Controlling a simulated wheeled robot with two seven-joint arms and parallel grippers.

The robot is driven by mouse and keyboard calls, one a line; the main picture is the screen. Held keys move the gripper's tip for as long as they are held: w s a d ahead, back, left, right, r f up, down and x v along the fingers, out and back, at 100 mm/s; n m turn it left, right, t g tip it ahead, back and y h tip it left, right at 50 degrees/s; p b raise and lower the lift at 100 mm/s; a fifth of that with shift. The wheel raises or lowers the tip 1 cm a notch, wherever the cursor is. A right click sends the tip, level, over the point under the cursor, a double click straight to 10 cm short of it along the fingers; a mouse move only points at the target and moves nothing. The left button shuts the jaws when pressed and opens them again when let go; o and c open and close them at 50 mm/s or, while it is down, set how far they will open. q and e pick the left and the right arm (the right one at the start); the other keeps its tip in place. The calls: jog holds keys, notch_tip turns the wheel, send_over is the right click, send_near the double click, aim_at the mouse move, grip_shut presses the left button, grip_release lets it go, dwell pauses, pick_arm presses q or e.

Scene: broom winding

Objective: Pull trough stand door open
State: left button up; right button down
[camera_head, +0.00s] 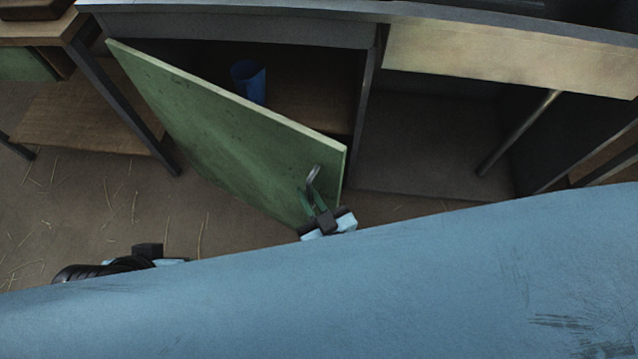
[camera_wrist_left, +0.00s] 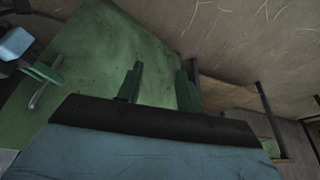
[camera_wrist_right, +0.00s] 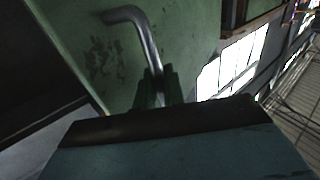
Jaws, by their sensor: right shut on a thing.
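The green stand door (camera_head: 215,130) is swung part-way open on its left side, and its free right edge stands out from the dark cabinet opening. My right gripper (camera_head: 308,192) is shut on the metal door handle (camera_head: 313,174), near the free edge. The right wrist view shows the curved handle (camera_wrist_right: 138,30) between the fingers (camera_wrist_right: 158,88). My left gripper (camera_wrist_left: 158,85) is open and empty, with its two fingers apart in front of the door (camera_wrist_left: 95,60). In the head view only part of the left arm shows, at the lower left, and its fingers are hidden.
Inside the opened compartment stands a blue cylinder (camera_head: 249,80). To the right is an open compartment with a diagonal metal bar (camera_head: 518,132). A wooden bench (camera_head: 80,115) stands at the left. The floor (camera_head: 60,210) before the door is bare apart from straw.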

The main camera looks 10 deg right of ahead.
jog(key=shift+f, duration=0.15)
jog(key=c, duration=1.9)
grip_release()
jog(key=shift+d, duration=0.1)
